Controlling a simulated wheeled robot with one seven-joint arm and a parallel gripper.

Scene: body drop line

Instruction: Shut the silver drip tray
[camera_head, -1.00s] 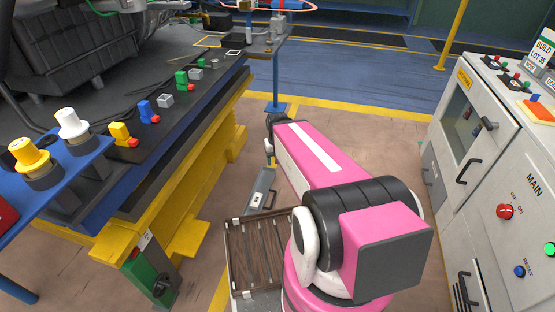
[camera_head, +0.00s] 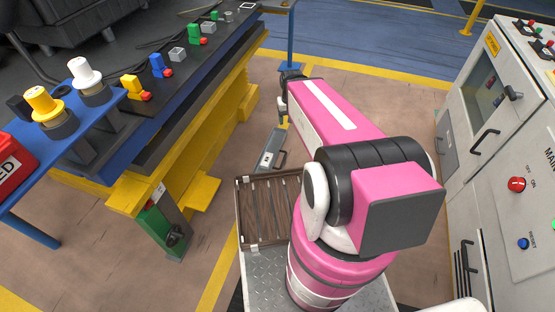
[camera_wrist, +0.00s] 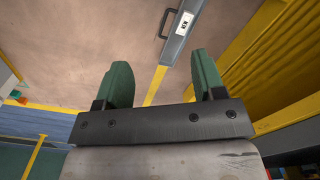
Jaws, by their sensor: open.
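A grey, silver-looking tray (camera_head: 268,159) with a black handle and a small label sits low beside the yellow-framed bench in the head view; I take it for the drip tray. In the wrist view its grey front (camera_wrist: 176,47) shows at the top, with the black handle on its left and a white label. My gripper (camera_wrist: 160,62) has two green fingers, spread apart with nothing between them. The tray front appears beyond the fingertips, apart from them. In the head view my pink arm hides most of the gripper. How far the tray stands out cannot be told.
The bench's yellow frame (camera_head: 200,140) stands left, with a green box (camera_head: 160,230) at its leg. A white control cabinet (camera_head: 475,150) with handles stands right. A slatted brown crate (camera_head: 243,215) is close in front. Brown floor (camera_head: 400,110) is free between bench and cabinet.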

